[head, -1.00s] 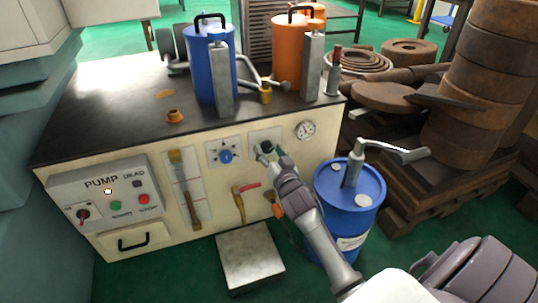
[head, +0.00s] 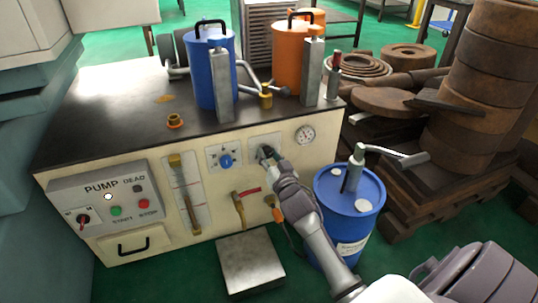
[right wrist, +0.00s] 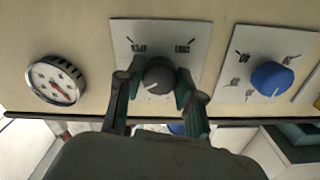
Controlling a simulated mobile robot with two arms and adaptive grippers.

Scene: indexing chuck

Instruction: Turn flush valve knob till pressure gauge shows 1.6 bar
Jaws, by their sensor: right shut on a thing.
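My right gripper (right wrist: 157,88) is shut on a dark grey round knob (right wrist: 158,76), with one finger on each side of it. The knob sits on a pale plate (right wrist: 203,37) with small printed marks and has a light pointer line. The right gripper (head: 268,156) also shows at the cabinet front in the head view, largely covering the knob. A round white pressure gauge (right wrist: 55,80) with a red needle is beside this plate; its numbers are too small to read. The gauge (head: 305,134) is right of the knob in the head view. My left gripper is not in view.
A blue knob (head: 226,162) is on the neighbouring plate, left of the held knob in the head view. A pump panel (head: 104,197) is further left. A blue drum (head: 349,213) with a crank stands close beside my right arm. A metal slab (head: 250,264) lies in front.

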